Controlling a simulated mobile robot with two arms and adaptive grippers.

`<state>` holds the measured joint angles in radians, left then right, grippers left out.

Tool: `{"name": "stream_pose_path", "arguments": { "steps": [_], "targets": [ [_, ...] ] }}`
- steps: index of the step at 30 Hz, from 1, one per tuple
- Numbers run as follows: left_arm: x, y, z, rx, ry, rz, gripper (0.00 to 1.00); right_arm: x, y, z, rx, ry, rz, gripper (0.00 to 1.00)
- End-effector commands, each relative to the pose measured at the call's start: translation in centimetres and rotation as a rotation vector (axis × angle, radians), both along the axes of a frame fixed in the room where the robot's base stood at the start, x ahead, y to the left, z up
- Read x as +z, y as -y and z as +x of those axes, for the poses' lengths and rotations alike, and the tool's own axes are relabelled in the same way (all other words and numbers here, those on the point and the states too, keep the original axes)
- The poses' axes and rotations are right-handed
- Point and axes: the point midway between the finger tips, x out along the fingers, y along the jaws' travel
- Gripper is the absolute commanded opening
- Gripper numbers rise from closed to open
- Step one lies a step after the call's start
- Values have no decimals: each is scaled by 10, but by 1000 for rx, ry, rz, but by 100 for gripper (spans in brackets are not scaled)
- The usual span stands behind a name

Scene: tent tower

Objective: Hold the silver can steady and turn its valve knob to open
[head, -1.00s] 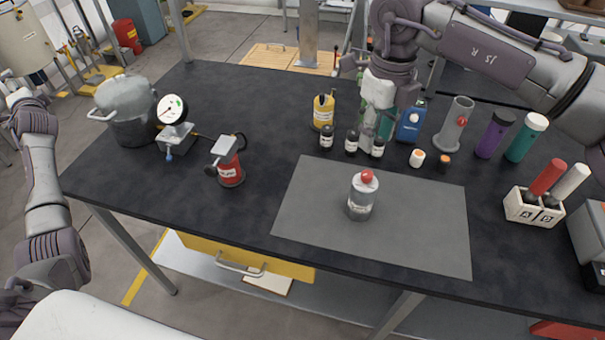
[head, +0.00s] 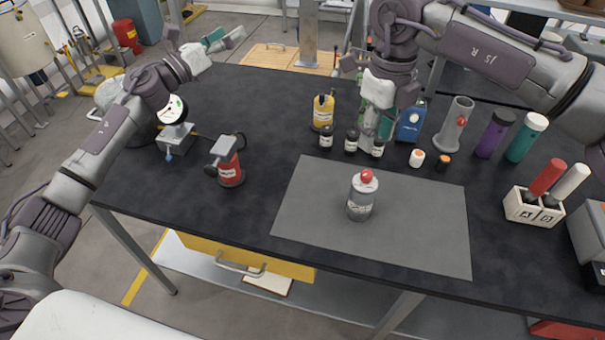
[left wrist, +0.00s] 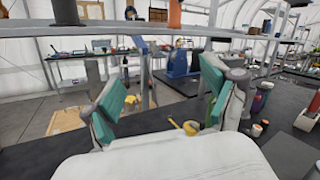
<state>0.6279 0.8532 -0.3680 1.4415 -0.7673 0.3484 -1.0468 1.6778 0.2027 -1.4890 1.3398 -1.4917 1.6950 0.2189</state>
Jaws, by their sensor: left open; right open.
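The silver can (head: 360,206) stands upright on the grey mat (head: 427,225), with its red valve knob (head: 367,177) on top. Neither gripper touches it. My left gripper (head: 207,38) is open and empty, raised over the table's far left part, well away from the can. Its spread fingers with teal pads also show in the left wrist view (left wrist: 163,95), where I cannot make out the can. My right gripper (head: 376,122) points down behind the can, over the row of small bottles. Its teal-padded fingers are apart and appear empty, partly blending with the bottles behind.
A red can (head: 230,170) and a pressure gauge (head: 172,110) stand left of the mat. Dark bottles (head: 351,142), a yellow bottle (head: 323,112) and a grey holder (head: 456,125) stand behind it. A white A/B rack (head: 532,208) is at right. The mat around the can is clear.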

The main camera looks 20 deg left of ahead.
Motion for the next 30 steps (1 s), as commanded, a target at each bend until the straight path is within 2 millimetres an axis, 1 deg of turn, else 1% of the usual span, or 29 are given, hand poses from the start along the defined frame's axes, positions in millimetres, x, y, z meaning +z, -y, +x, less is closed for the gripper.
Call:
{"name": "stream_pose_path", "arguments": {
  "steps": [1,3,5,6,8,9,11,12,15,18,21,25,29,30],
  "targets": [
    [-12,28,-6,-68,-9,68,86,0,0,0,0,0,0,42],
    [-32,63,-18,-164,-22,159,86,0,0,0,0,0,0,42],
    [-50,91,-31,-247,-33,236,86,0,0,0,0,0,0,42],
    [-63,108,-41,-303,-40,284,86,0,0,0,0,0,0,42],
    [-83,133,-58,-389,-50,357,86,0,0,0,0,0,0,42],
    [-97,148,-70,-447,-58,400,86,0,0,0,0,0,0,42],
    [-117,167,-90,-531,-67,464,86,0,0,0,0,0,0,42],
    [-130,177,-102,-584,-72,501,86,0,0,0,0,0,0,42],
    [-158,197,-133,-702,-86,579,86,0,0,0,0,0,0,42],
    [-178,209,-157,-791,-94,632,86,0,0,0,0,0,0,42],
    [-190,215,-173,-847,-99,664,86,0,0,0,0,0,0,42],
    [-198,221,-181,-878,-102,678,86,0,0,0,0,0,0,42],
    [-204,234,-179,-882,-101,679,86,0,0,0,0,0,0,42],
    [-206,240,-178,-881,-101,678,86,0,0,0,0,0,0,42]
  ]
}}
